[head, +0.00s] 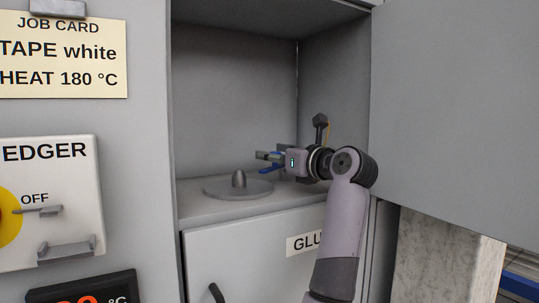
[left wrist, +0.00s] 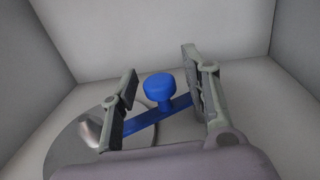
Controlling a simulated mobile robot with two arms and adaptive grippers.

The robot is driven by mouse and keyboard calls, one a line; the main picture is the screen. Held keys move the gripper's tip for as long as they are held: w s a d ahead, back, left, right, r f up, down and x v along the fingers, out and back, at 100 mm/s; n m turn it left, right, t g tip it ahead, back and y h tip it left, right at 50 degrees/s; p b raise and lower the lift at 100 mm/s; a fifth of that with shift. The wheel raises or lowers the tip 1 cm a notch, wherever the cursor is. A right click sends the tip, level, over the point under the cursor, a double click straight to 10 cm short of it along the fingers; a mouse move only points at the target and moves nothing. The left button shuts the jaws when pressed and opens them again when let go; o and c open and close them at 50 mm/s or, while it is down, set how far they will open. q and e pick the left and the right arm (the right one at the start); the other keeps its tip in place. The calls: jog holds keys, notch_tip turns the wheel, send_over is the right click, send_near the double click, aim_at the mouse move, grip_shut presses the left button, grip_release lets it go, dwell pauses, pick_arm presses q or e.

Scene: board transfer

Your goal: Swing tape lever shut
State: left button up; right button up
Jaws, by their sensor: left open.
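The blue tape lever (left wrist: 146,120) with a round knob (left wrist: 158,88) shows in the left wrist view. Its bar runs slantwise from the edge of a round plate up to the right. My left gripper (left wrist: 159,62) is open, with one finger on each side of the knob; I cannot tell whether either finger touches the lever. In the head view the left gripper (head: 263,161) is inside the open cabinet bay, with bits of blue around its fingers; most of the lever is hidden there. The round plate with a central peg (head: 239,179) lies on the bay floor, empty. My right gripper is not in view.
A grey open door (head: 455,110) stands to the right of the bay. A closed lower door with a partly hidden "GLU" label (head: 303,244) is below it. At the left are a job card (head: 62,55) and an edger switch panel (head: 65,180).

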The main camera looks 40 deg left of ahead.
pick_arm(q)
jog(key=shift+d, duration=0.1)
jog(key=shift+c, duration=0.3)
grip_shut()
dwell(0.5)
